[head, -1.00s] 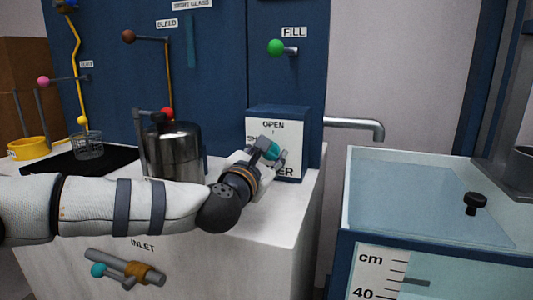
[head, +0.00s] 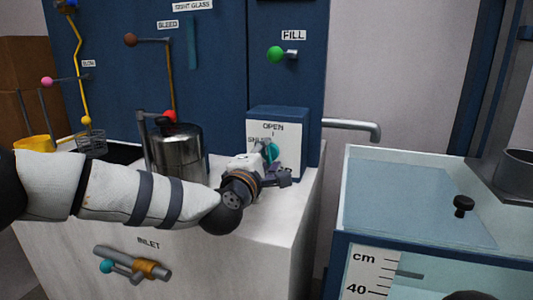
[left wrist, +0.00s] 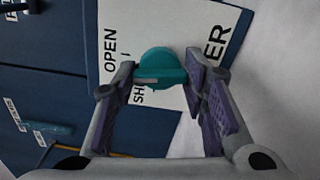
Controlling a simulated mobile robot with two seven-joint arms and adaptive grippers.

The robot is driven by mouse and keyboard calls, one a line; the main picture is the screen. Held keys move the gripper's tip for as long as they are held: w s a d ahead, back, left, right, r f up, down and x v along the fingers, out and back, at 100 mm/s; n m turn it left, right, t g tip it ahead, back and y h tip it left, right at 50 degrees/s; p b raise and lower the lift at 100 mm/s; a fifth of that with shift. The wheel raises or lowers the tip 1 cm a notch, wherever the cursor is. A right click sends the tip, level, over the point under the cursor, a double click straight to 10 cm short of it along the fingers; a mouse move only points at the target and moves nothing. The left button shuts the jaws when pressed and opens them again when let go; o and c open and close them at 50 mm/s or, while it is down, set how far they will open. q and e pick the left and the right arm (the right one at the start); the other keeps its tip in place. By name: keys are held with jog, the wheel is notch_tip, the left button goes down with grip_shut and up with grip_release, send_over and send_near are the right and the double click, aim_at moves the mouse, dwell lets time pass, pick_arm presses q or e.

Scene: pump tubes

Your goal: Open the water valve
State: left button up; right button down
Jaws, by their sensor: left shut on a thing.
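The water valve has a teal knob (head: 271,152) on the white front plate of a blue box (head: 280,113). The plate carries the words OPEN and, partly hidden, SHUT and WATER. The fingers also show in the left wrist view (left wrist: 163,78). My right gripper is not in view.
A metal pot (head: 178,150) stands left of the box, behind my left arm. A spout (head: 355,124) sticks out to the right, near a glass-walled tank (head: 420,195). The FILL lever (head: 276,54) is above. The INLET valve (head: 130,265) is on the counter front.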

pick_arm(q)
jog(key=shift+m+p, duration=0.3)
jog(key=shift+m, duration=0.7)
jog(key=o, duration=1.2)
jog(key=shift+c, duration=0.2)
jog(key=shift+s, duration=0.1)
jog(key=v, duration=1.2)
